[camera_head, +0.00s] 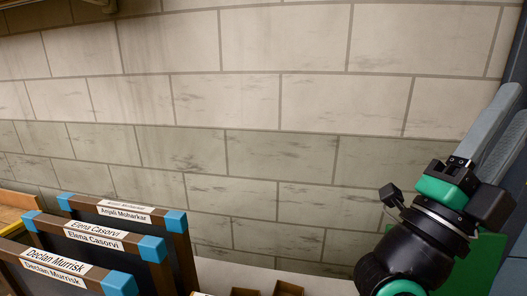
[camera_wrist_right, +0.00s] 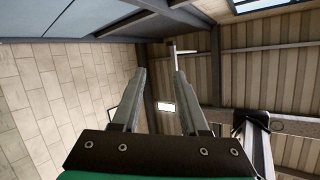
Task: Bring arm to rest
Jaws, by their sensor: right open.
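My right arm comes in at the right of the head view. Its gripper (camera_head: 514,104) points up and to the right, with two grey fingers spread apart. In the right wrist view the same gripper (camera_wrist_right: 160,74) is open, with nothing between its fingers, and it faces the roof. It is raised well clear of the things at the bottom of the head view. My left arm and gripper are not in view.
A tiled wall (camera_head: 280,110) fills the background. Framed boards (camera_head: 110,236) with blue corners and name labels stand at the lower left. Small brown boxes (camera_head: 288,288) sit at the bottom middle. A green surface (camera_head: 485,255) lies behind my right arm. The wrist view shows roof beams (camera_wrist_right: 265,47).

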